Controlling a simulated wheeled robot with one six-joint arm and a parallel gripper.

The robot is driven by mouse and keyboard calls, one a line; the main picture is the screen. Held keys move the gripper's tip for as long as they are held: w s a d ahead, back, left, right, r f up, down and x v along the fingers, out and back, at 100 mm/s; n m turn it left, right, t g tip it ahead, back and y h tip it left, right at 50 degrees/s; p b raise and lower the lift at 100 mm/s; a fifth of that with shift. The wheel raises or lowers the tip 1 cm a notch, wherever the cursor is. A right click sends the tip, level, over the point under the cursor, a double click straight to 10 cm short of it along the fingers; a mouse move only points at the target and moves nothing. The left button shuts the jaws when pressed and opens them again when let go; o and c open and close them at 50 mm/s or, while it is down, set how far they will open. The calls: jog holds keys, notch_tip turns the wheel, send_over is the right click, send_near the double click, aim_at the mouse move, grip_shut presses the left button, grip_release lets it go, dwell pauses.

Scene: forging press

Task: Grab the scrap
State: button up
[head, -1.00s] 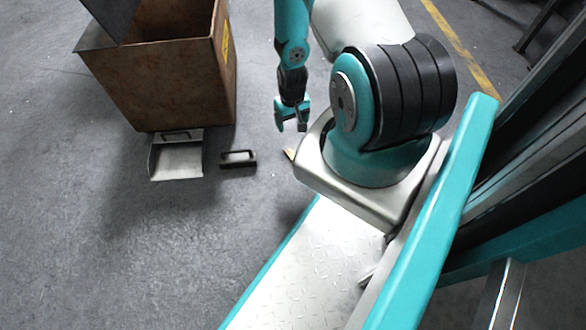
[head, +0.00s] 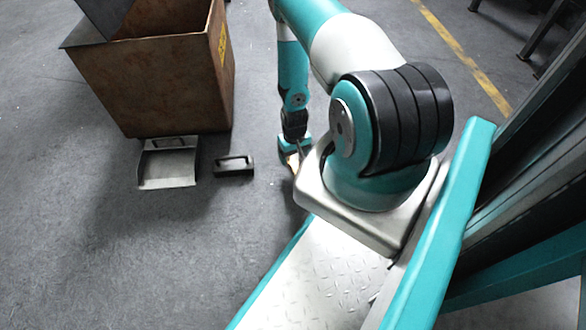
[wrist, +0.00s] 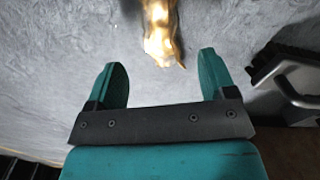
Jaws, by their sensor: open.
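The scrap (wrist: 161,36) is a small, brightly lit, tan and whitish piece on the grey floor. In the wrist view it lies at the top middle, just beyond the gap between my fingertips. In the head view only a bit of the scrap (head: 293,162) shows, beside my gripper (head: 291,150) and partly hidden by my arm. My gripper (wrist: 163,72) is open, with its two teal fingers wide apart and nothing between them. The fingers do not appear to touch the scrap.
A dark brush-like block with a handle (head: 234,165) lies left of my gripper. A metal dustpan (head: 168,168) lies beyond it, in front of a rusty open box (head: 160,90). The floor at lower left is clear.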

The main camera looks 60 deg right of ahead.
aim_at(294, 162)
notch_tip(294, 162, down, 5)
jog(key=b, duration=0.3)
jog(key=shift+w+r, duration=0.15)
jog(key=shift+r, duration=0.2)
jog(key=c, duration=1)
jog(key=shift+c, duration=0.2)
